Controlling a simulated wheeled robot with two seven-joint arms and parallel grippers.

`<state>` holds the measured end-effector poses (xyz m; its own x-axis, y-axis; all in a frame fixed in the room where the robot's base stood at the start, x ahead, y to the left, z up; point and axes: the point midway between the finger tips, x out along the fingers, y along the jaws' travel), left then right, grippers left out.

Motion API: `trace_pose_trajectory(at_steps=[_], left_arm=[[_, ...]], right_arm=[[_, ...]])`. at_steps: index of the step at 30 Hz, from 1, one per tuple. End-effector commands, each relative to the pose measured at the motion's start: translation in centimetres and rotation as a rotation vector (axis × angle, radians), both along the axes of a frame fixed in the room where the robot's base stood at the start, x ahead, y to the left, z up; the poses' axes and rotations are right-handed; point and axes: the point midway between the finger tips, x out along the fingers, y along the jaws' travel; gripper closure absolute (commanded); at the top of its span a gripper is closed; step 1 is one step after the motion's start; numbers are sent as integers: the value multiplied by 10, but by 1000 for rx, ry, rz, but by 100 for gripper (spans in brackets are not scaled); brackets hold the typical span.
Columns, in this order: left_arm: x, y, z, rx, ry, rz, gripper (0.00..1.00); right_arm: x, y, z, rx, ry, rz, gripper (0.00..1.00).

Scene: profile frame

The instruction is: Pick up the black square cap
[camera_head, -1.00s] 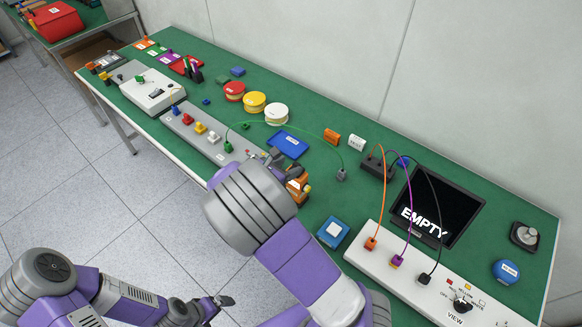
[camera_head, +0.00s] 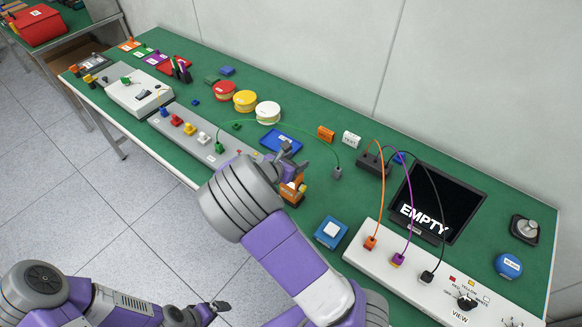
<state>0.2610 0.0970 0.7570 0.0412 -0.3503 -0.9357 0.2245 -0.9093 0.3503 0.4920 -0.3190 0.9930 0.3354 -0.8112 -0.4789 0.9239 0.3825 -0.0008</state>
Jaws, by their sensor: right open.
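I cannot pick out a black square cap for certain; it may be hidden by my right arm or too small to tell. My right gripper (camera_head: 291,158) is open over the middle of the green bench (camera_head: 330,112), by the near right edge of a blue tray (camera_head: 281,140). An orange and black block (camera_head: 292,190) shows just below it, partly hidden by my wrist. My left gripper (camera_head: 217,309) is low at the bottom of the view, off the bench; its jaws are too small to read.
A grey strip with coloured pegs (camera_head: 178,125) lies left of my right arm. A white panel with cables (camera_head: 390,262), a black screen (camera_head: 440,207) marked EMPTY and a black socket box (camera_head: 371,164) are at right. Thin cables arch over the bench. A blue button box (camera_head: 331,232) stands near my forearm.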

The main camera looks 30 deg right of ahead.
Motion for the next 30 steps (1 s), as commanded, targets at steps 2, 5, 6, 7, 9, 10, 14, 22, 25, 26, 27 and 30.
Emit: trace_pose_trajectory(at_steps=[2, 5, 6, 7, 9, 10, 14, 22, 25, 26, 27, 30], left_arm=[[0, 0, 0, 0, 0, 0, 0], [0, 0, 0, 0, 0, 0, 0], [0, 0, 0, 0, 0, 0, 0], [0, 0, 0, 0, 0, 0, 0], [0, 0, 0, 0, 0, 0, 0], [0, 0, 0, 0, 0, 0, 0], [0, 0, 0, 0, 0, 0, 0], [0, 0, 2, 0, 0, 0, 0], [0, 0, 6, 0, 0, 0, 0], [0, 0, 8, 0, 0, 0, 0], [0, 0, 11, 0, 0, 0, 0], [0, 0, 17, 0, 0, 0, 0]], right_arm=[[0, 0, 0, 0, 0, 0, 46], [0, 0, 0, 0, 0, 0, 62], [0, 0, 0, 0, 0, 0, 68], [0, 0, 0, 0, 0, 0, 72], [0, 0, 0, 0, -1, 0, 83], [0, 0, 0, 1, 0, 0, 88], [0, 0, 0, 1, 0, 0, 100], [0, 1, 5, 2, -2, 0, 100], [0, 1, 19, 3, -5, -1, 100], [0, 1, 25, 4, -5, -2, 100], [0, 1, 33, 5, -5, -2, 100], [0, 1, 55, 5, -6, -1, 100]])
